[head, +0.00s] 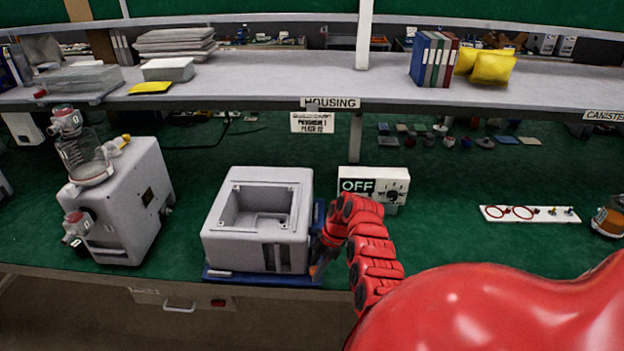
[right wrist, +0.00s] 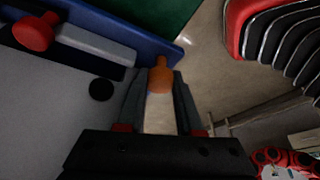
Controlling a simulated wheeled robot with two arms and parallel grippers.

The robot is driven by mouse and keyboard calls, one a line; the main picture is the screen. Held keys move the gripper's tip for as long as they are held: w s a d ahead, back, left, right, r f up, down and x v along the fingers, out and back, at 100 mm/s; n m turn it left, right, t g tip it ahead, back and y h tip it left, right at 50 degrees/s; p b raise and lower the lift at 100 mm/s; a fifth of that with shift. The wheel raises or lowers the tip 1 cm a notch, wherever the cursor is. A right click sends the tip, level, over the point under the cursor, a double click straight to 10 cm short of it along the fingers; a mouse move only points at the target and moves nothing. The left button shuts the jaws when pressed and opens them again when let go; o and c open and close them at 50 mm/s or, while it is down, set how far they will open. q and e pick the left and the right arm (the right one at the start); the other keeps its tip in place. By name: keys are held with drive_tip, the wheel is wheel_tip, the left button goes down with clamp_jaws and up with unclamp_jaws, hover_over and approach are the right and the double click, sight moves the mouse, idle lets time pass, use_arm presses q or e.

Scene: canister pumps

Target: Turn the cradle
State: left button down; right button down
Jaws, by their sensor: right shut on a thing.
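A blue cradle (head: 222,274) sits near the front edge of the green bench and carries a grey, open-topped housing (head: 217,239). My right gripper (head: 319,256) is low at the cradle's right side, partly hidden behind my red arm. In the right wrist view its two dark fingers (right wrist: 160,95) are shut on a pale handle with an orange tip (right wrist: 160,76), beside the blue cradle edge (right wrist: 125,37). A red knob (right wrist: 34,32) and part of the grey housing show to the left there. My left gripper is not in view.
A grey pump with clear canister (head: 135,200) stands to the left. A white box marked OFF (head: 393,183) stands behind my right arm. A white strip with red rings (head: 530,214) and an amber jar (head: 608,217) lie to the right. A shelf (head: 270,88) runs above.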

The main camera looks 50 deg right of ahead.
drive_tip(key=shift+d, duration=0.2)
drive_tip(key=c, duration=0.9)
unclamp_jaws()
drive_tip(key=shift+o, duration=0.3)
drive_tip(key=shift+d+r, duration=0.1)
drive_tip(key=shift+r, duration=0.1)
drive_tip(key=b+v, duration=0.2)
drive_tip(key=v, duration=1.5)
drive_tip(key=shift+b, duration=0.35)
